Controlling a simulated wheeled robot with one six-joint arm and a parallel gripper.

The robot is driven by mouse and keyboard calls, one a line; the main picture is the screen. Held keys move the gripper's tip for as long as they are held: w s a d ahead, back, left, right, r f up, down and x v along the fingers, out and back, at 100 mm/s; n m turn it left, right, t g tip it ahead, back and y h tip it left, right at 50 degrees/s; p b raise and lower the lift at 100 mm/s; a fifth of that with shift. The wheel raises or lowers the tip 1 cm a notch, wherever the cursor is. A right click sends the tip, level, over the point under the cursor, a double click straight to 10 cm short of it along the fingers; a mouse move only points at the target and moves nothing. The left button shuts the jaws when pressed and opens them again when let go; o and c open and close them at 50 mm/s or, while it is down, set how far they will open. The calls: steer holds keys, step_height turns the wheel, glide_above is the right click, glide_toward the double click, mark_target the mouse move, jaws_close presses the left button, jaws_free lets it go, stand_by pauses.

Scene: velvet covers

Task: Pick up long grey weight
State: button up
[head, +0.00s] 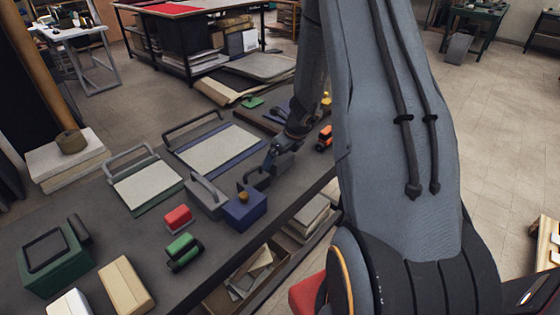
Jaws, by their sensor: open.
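A long grey weight (205,204) with a raised grey bar handle stands on the dark table, left of a blue block. My gripper (258,177) is open and above the table, just to the right of the grey weight and behind the blue block. It appears apart from the weight, with nothing seen between its fingers. The fingers are small and dark in this view, so their exact height is hard to tell.
The blue block (244,211) with a gold knob is close beside the weight. Red (178,218) and green (184,251) blocks lie in front. Handled trays (148,186) stand behind. A green box (50,262) and cream block (126,285) are at front left. Bare dark tabletop (110,230) lies between.

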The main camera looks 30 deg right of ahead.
steer(key=c, duration=2.2)
steer(key=shift+w+r, duration=0.1)
